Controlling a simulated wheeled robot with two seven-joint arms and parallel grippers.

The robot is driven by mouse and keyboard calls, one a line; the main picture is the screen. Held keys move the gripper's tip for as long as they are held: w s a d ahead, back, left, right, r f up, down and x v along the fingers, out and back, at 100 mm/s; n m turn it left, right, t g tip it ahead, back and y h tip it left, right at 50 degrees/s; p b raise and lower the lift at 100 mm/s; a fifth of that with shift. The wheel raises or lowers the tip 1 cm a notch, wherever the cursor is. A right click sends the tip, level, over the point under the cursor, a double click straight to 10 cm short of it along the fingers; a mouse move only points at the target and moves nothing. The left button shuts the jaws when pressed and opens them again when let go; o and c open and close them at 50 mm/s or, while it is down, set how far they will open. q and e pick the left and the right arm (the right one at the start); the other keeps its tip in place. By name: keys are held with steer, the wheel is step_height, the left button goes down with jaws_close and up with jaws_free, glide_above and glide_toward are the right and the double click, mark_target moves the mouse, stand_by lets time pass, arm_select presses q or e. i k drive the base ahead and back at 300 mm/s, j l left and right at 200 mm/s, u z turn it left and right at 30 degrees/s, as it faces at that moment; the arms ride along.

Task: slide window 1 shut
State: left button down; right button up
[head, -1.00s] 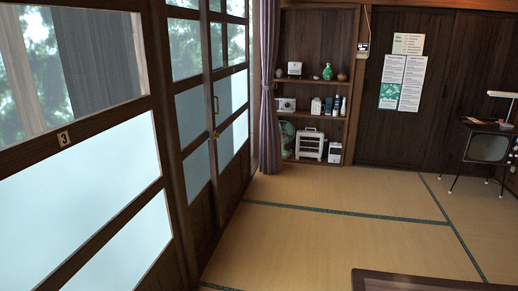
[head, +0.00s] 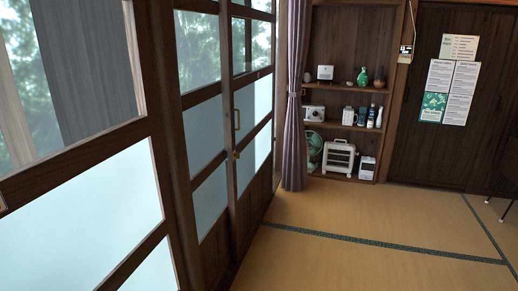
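A row of wood-framed sliding windows runs along the left side. The nearest panel (head: 72,149) has clear glass above and frosted panes below; the edge of a pale label shows at the far left, too cut off to read. No number 1 is readable on any panel, so I cannot tell which is window 1. Neither of my grippers is in view.
A purple curtain (head: 296,98) hangs at the far end of the windows. Shelves (head: 344,93) with small goods and a white heater (head: 339,157) stand at the back. Posters (head: 449,92) hang on dark doors.

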mark_target(248, 99)
steer(key=i+l+z, duration=0.1)
steer(key=i+z, duration=0.2)
steer(key=i, duration=0.35)
steer(key=i+j+z, duration=0.1)
steer(key=i+z, duration=0.15)
steer(key=i, duration=0.35)
steer(key=i+l+u, duration=0.3)
steer(key=i+u, duration=0.15)
steer(key=i, duration=0.2)
steer(key=i+l+u, duration=0.7)
steer(key=i+l, duration=0.2)
steer(key=l, duration=0.2)
steer(key=i+l+u, duration=0.15)
steer(key=l, duration=0.25)
steer(key=i, duration=0.1)
